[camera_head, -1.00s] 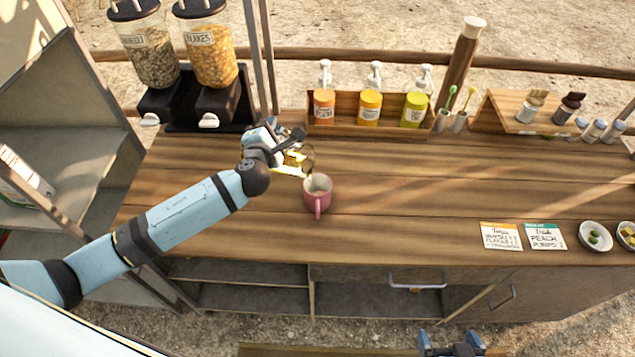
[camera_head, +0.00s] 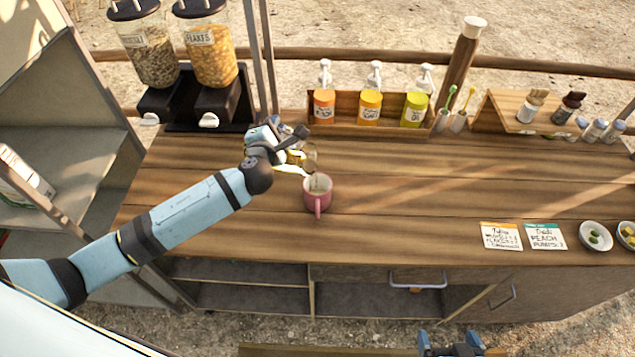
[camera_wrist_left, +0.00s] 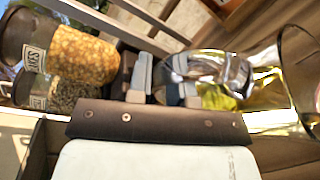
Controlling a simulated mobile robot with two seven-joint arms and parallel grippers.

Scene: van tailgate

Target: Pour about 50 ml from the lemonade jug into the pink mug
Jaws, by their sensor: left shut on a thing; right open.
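The pink mug (camera_head: 318,197) stands upright on the wooden counter, its handle toward me. My left gripper (camera_head: 290,147) is just behind and left of the mug, shut on the lemonade jug (camera_head: 309,157). The clear jug is tilted, its mouth above the mug's back rim. A thin pale streak shows between the jug and the mug's opening. The level inside the mug is hard to tell. In the left wrist view the glass jug (camera_wrist_left: 285,75) lies at the right with yellow liquid in it. My right gripper (camera_head: 450,343) is open and empty at the bottom edge, away from the counter.
Two cereal dispensers (camera_head: 211,52) stand at the back left. A rack with several pump bottles (camera_head: 370,107) is behind the mug. Two cards (camera_head: 501,236) and small bowls (camera_head: 595,236) lie at the right. The counter right of the mug is clear.

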